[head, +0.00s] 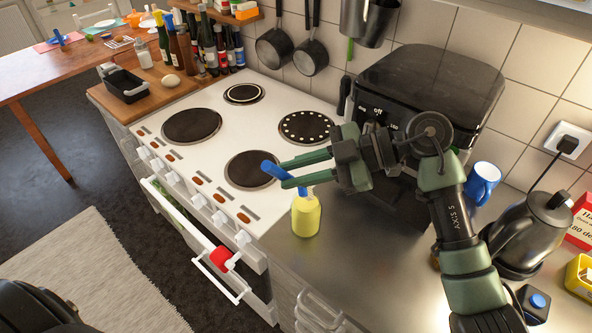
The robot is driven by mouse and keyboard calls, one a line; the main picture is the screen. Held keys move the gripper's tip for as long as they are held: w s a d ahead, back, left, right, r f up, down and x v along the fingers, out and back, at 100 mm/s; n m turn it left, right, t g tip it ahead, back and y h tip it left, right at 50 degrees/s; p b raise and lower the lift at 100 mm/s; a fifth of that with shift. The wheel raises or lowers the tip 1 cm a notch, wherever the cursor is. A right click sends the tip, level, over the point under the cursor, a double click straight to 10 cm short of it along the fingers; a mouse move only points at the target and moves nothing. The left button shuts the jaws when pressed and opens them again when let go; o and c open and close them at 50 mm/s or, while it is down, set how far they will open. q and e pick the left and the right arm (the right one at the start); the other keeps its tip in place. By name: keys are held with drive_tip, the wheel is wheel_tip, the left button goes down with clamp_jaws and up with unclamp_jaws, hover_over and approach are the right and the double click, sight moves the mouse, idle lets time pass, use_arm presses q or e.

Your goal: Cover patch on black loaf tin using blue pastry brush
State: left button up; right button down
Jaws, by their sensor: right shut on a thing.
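The black loaf tin (127,87) sits on the wooden board at the far left, beyond the cooker. No patch on it can be made out at this size. My right gripper (283,173) is shut on the blue pastry brush (271,170), whose handle slants between the fingers. The brush's lower end shows just above the yellow bottle (306,217); I cannot tell whether they touch, and the bristles are not clear. The gripper is over the front right of the cooker, well to the right of the tin. My left gripper is not in view.
The white cooker (206,153) lies between my right gripper and the tin. A black appliance (425,88), blue mug (481,182) and kettle (527,230) are on the right. Pans (274,48) hang behind.

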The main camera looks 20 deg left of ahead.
drive_tip(key=shift+f, duration=0.55)
idle(1.1)
drive_tip(key=shift+r, duration=0.1)
wheel_tip(320, 180, up, 7)
drive_tip(key=p, duration=0.7)
idle(0.7)
drive_tip(key=s+d+f+m+t+b, duration=0.1)
drive_tip(key=d+f+m+t+b, duration=0.1)
drive_tip(key=d, duration=0.9)
drive_tip(key=s+d+f+m+t+h+b, duration=0.1)
drive_tip(key=d+f+m+t, duration=0.4)
drive_tip(key=d, duration=0.7)
drive_tip(key=s+d+f+m+t+h+b, duration=0.1)
drive_tip(key=s+d+f+m+t+b, duration=0.1)
drive_tip(key=d, duration=0.9)
wheel_tip(320, 180, down, 4)
drive_tip(key=m+t+b, duration=0.1)
drive_tip(key=t+b, duration=0.1)
drive_tip(key=b, duration=0.1)
drive_tip(key=shift+s+d+m+t, duration=0.25)
drive_tip(key=shift+m+t, duration=0.05)
drive_tip(key=shift+t, duration=0.1)
